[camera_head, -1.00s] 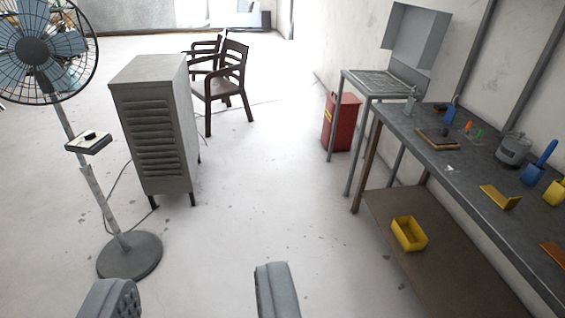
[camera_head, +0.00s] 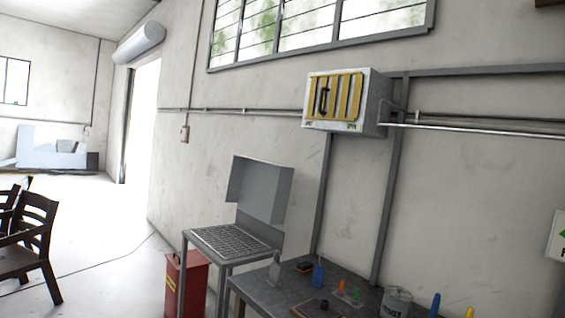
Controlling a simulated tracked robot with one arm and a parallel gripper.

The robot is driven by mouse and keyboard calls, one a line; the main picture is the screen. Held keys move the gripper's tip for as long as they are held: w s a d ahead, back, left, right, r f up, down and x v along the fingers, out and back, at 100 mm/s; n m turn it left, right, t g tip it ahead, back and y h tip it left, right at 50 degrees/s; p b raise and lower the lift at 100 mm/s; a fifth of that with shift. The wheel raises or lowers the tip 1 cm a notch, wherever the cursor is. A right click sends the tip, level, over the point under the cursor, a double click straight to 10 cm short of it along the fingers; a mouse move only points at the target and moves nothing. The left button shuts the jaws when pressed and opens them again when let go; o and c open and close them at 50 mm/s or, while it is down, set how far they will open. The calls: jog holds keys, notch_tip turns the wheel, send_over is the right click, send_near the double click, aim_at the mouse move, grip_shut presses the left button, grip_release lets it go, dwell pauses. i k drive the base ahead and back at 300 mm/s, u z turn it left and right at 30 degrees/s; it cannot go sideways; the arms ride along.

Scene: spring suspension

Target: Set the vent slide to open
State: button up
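A light grey vent box (camera_head: 378,108) is fixed high on the wall, right of the picture's middle. Its front carries a yellow slatted slide (camera_head: 346,97) with gaps between the slats. A dark upright handle (camera_head: 323,101) stands on the slide's left part. Small labels sit below the slats at the left and right; the right one looks green, and both are too small to read surely. My gripper is out of the picture, so its state does not show.
A pipe (camera_head: 470,130) runs along the wall right of the box. Below stand a workbench (camera_head: 262,293) with tools, a grey stand with a raised hood (camera_head: 262,188) and a red bin (camera_head: 188,284). Dark chairs (camera_head: 32,240) are at left. The floor between is clear.

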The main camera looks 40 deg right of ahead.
aim_at(359, 77)
jog(key=z, duration=0.25)
jog(key=i, duration=1.35)
jog(key=z, duration=0.8)
jog(key=i, duration=1.85)
jog(key=z, duration=0.5)
